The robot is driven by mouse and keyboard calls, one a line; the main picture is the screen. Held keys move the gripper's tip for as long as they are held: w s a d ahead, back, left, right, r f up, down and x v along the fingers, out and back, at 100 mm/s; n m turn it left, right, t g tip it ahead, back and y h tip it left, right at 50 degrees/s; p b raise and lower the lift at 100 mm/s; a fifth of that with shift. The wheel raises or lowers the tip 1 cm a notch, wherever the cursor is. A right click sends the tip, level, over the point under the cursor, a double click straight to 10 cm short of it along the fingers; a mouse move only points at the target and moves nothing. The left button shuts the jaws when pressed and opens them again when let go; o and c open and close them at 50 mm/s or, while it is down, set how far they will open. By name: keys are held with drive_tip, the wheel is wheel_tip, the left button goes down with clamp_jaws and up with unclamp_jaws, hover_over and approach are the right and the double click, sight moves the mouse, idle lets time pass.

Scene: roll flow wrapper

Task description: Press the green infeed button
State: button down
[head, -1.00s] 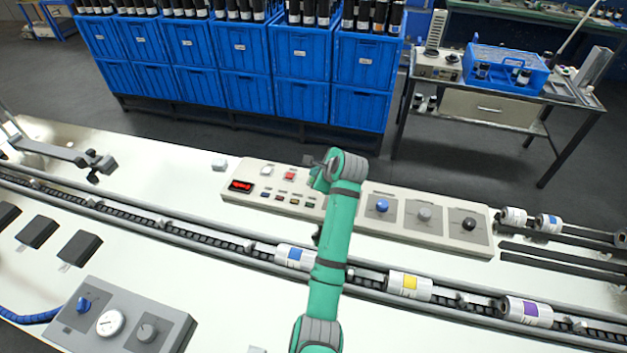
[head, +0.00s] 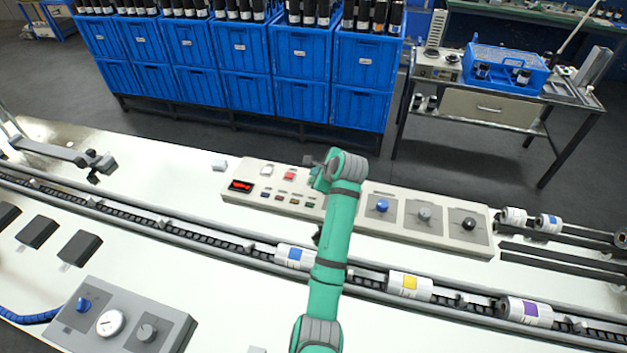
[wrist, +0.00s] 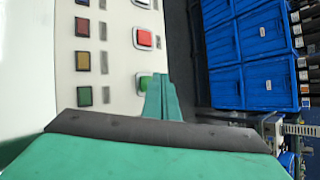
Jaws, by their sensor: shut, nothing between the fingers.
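The green button (wrist: 144,83) shows in the wrist view on the pale control panel (wrist: 118,60), partly covered by my gripper's fingers. My gripper (wrist: 160,78) is shut and empty. Its tips overlap the button's right edge in that view; I cannot tell whether they touch it. In the head view my arm hides the green button, and the gripper is mostly hidden behind the wrist over the long control panel (head: 345,208).
A red button (wrist: 144,38) sits near the green one. Small coloured squares (wrist: 83,60) line the panel. A conveyor with white rolls (head: 410,286) runs in front of the panel. Blue crates (head: 302,60) stand behind. A gauge box (head: 118,325) is at front left.

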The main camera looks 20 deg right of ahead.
drive_tip(key=shift+f, duration=0.1)
drive_tip(key=shift+f, duration=0.35)
